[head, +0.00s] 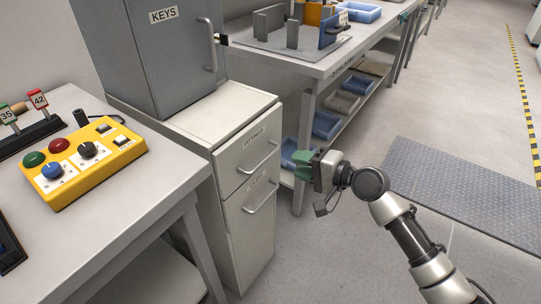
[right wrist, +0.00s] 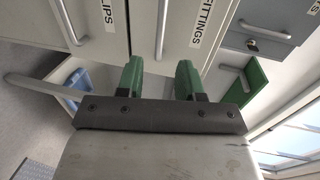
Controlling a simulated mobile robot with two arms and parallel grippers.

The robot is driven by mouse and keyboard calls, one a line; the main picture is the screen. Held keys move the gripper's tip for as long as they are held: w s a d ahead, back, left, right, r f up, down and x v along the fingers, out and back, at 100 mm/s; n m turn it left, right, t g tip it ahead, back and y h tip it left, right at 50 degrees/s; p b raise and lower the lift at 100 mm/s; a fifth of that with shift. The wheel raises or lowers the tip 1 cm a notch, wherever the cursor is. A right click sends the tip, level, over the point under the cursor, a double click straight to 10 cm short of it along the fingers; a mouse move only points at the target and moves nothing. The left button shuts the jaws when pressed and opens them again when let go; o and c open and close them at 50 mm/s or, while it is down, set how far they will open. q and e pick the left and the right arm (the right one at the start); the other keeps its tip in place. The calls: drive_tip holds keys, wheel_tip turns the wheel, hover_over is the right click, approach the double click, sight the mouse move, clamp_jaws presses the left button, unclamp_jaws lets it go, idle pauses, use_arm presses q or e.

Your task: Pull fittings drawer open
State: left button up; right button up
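The fittings drawer (head: 243,163) is the upper drawer of a white cabinet and is shut. Its bar handle (head: 259,161) runs below the FITTINGS label. My right gripper (head: 298,158) has green fingers and is open and empty, just right of the cabinet front in the head view, apart from the handle. In the right wrist view, the fittings handle (right wrist: 162,30) lines up with the gap between the open fingers (right wrist: 160,76), beyond their tips. The FITTINGS label (right wrist: 201,22) shows there too. My left gripper is not in view.
The clips drawer (head: 249,212) is below, shut, with its own handle. A grey KEYS cabinet (head: 150,55) stands on top. A table with a yellow control box (head: 82,161) is at left. A workbench with blue bins (head: 326,125) stands behind. Floor before the drawers is clear.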

sight(269, 154)
drive_tip(key=b+x, duration=0.1)
drive_tip(key=x, duration=0.8)
drive_tip(key=shift+w+a, duration=0.15)
drive_tip(key=shift+a, duration=0.25)
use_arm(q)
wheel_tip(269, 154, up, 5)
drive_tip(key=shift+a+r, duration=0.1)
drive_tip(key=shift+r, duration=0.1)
use_arm(e)
clamp_jaws()
